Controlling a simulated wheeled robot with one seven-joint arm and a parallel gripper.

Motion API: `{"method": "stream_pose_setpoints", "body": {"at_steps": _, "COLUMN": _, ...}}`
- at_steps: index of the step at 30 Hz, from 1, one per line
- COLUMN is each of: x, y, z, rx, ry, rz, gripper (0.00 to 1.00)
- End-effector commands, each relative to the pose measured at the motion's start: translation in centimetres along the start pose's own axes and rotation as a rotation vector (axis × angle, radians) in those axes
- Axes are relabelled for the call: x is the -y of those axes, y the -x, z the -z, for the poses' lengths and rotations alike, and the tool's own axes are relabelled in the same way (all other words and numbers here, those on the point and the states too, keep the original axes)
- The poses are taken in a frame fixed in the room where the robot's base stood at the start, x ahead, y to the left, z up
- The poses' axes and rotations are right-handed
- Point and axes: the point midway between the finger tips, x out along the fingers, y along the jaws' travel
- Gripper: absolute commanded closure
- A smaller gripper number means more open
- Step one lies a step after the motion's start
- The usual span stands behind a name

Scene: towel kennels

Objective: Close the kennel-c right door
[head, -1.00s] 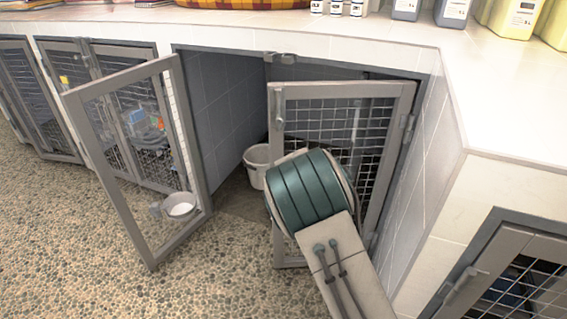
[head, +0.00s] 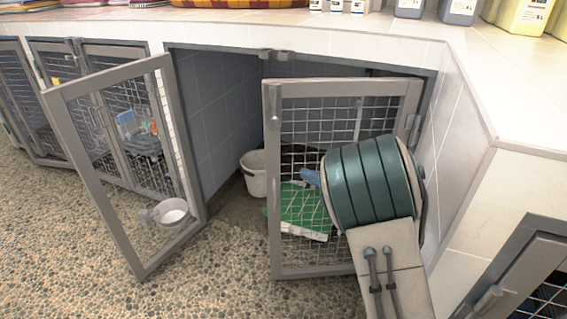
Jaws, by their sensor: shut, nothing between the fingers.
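The right door (head: 271,180) of the open kennel in the middle is a grey frame with wire mesh. It stands part open, hinged on its right side, with its free left edge swung out toward me. A grey latch (head: 273,108) is on that free edge. My arm, with a teal-banded joint, covers the lower right of this door. My gripper is not visible, and I cannot tell whether my arm touches the door.
Inside are a white bucket (head: 255,174) and a green-and-white item (head: 298,210). A tiled counter (head: 400,45) runs above. Pebbled floor (head: 70,260) is clear at front left.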

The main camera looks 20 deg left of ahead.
Motion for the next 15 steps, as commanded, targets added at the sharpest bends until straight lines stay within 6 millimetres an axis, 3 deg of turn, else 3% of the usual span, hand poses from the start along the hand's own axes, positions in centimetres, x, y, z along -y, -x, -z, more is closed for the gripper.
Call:
{"method": "stream_pose_setpoints", "body": {"at_steps": 5, "x": -0.2, "y": -0.8, "z": 0.2, "rx": -0.009, "ry": -0.011, "rz": -0.018, "gripper": 1.00}}
{"method": "stream_pose_setpoints", "body": {"at_steps": 15, "x": -0.1, "y": -6.7, "z": 0.3, "rx": -0.010, "ry": -0.008, "rz": -0.015, "gripper": 1.00}}
